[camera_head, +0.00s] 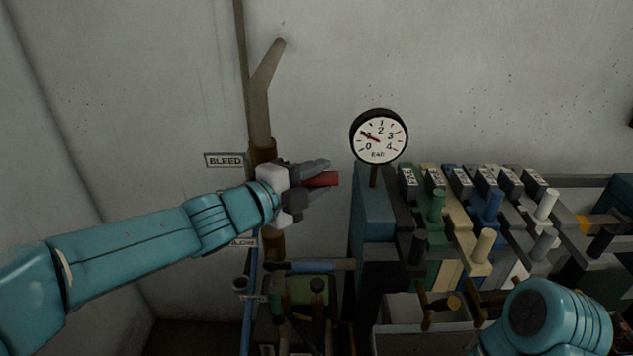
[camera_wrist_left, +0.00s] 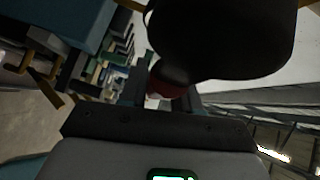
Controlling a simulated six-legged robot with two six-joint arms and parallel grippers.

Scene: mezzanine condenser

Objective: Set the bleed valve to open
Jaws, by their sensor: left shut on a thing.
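The bleed valve's red handle (camera_head: 321,179) sticks out to the right between the fingers of my left gripper (camera_head: 316,181) in the head view. The gripper is shut on it, and the handle lies about level. A label reading BLEED (camera_head: 224,160) is on the wall just left of the brown vertical pipe (camera_head: 262,152). My gripper and wrist hide the valve body and most of the handle. In the left wrist view a dark red piece (camera_wrist_left: 172,90) shows between the fingers, partly covered by a large dark round shape. My right gripper is not in view; only part of my right arm shows.
A round pressure gauge (camera_head: 379,137) stands right of the gripper, its red needle near 1. Several coloured levers and blocks (camera_head: 470,215) crowd the right side. A blue-gripped lever (camera_head: 322,265) lies below my gripper.

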